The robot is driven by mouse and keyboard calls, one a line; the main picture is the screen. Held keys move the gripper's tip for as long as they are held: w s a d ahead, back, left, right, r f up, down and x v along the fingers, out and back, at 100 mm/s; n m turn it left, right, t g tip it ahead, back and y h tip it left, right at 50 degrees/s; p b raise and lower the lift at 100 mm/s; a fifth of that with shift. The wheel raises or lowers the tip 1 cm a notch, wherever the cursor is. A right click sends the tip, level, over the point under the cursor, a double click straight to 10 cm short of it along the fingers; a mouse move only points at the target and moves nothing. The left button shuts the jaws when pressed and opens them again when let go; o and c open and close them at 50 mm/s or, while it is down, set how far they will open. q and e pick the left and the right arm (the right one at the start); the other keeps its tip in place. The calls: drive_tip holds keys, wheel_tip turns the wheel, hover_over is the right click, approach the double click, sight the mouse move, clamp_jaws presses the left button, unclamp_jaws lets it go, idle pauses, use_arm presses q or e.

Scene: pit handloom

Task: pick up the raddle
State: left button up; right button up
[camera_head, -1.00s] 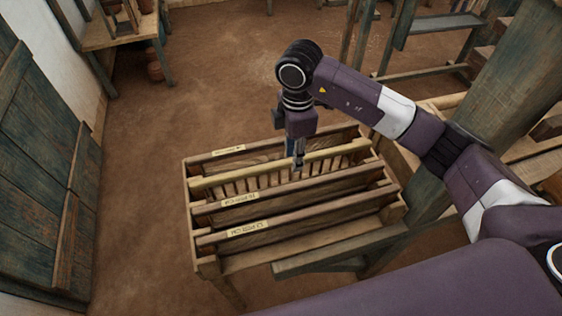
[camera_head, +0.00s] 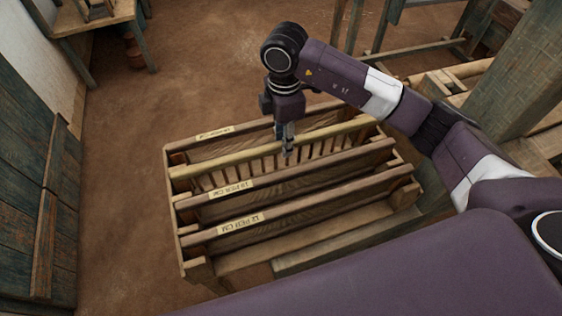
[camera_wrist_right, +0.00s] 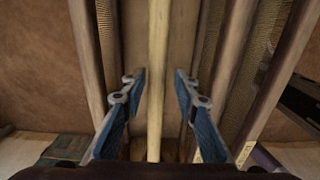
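The raddle, a pale yellow wooden bar with a row of pegs below it (camera_head: 225,165), lies lengthwise in a slot of a wooden rack (camera_head: 292,242). My right gripper (camera_head: 288,152) points down at the middle of the bar, from above. In the right wrist view the raddle (camera_wrist_right: 157,60) runs between the two blue fingers of the right gripper (camera_wrist_right: 160,82). The fingers are apart, with a gap on each side of the bar. My left gripper is not in view.
Labelled dark wooden reeds (camera_head: 290,177) stand in the rack on both sides of the raddle. A wooden post (camera_head: 525,95) and loom beams stand at the right. A small table (camera_head: 95,20) is at the upper left. The earth floor (camera_head: 120,190) left of the rack is clear.

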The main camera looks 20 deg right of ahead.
sight(283, 166)
drive_tip(key=shift+s+f, duration=0.1)
drive_tip(key=shift+f, duration=0.5)
drive_tip(key=f, duration=0.2)
drive_tip(key=f+p, duration=0.1)
drive_tip(key=f, duration=0.4)
drive_tip(key=shift+w, duration=0.3)
drive_tip(key=shift+c, duration=0.5)
clamp_jaws()
drive_tip(key=shift+r, duration=0.1)
